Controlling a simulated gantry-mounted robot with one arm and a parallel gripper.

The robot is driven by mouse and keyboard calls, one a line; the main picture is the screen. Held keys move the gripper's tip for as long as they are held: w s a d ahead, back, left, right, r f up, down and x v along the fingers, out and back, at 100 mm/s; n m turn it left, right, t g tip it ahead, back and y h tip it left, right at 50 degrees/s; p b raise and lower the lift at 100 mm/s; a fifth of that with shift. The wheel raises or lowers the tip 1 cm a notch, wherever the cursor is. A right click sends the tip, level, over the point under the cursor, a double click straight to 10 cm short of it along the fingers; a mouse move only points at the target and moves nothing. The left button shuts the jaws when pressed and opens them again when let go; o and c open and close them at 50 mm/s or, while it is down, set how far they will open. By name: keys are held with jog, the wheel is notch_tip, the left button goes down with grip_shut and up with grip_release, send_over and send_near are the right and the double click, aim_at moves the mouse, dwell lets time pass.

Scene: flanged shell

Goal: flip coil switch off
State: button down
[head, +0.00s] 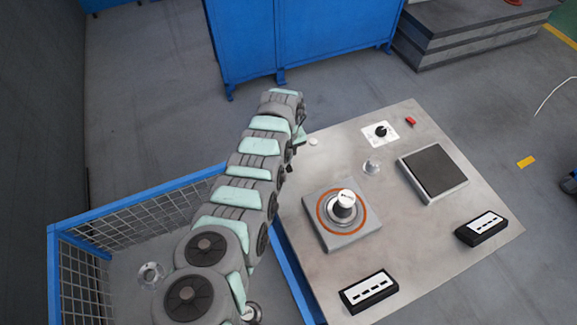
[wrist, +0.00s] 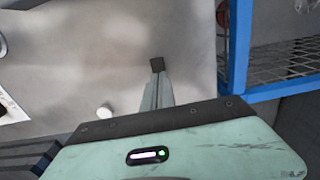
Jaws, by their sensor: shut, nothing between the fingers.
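A white plate with a black knob (head: 381,131) lies near the far edge of the metal table (head: 405,255); it looks like a switch, but its on or off setting is too small to tell. A small red part (head: 410,121) sits to its right. My gripper (head: 300,138) is near the table's far left edge, left of and apart from the knob, and partly hidden by my arm in the head view. In the wrist view, my gripper (wrist: 157,66) is shut and empty over bare table. A white plate's edge (wrist: 12,105) shows at the far left there.
A small white cap (head: 313,141) stands close to my gripper. A clear piece (head: 372,167), a white-topped cylinder (head: 344,199) on an orange-ringed block, a dark pad (head: 434,170) and two black boxes share the table. A blue-railed mesh cage (head: 82,230) stands at left.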

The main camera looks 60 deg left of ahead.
jog(key=shift+f+b, duration=0.5)
jog(key=shift+f, duration=0.15)
notch_tip(320, 180, up, 7)
jog(key=p, duration=0.6)
jog(key=shift+p, duration=0.3)
dwell(0.6)
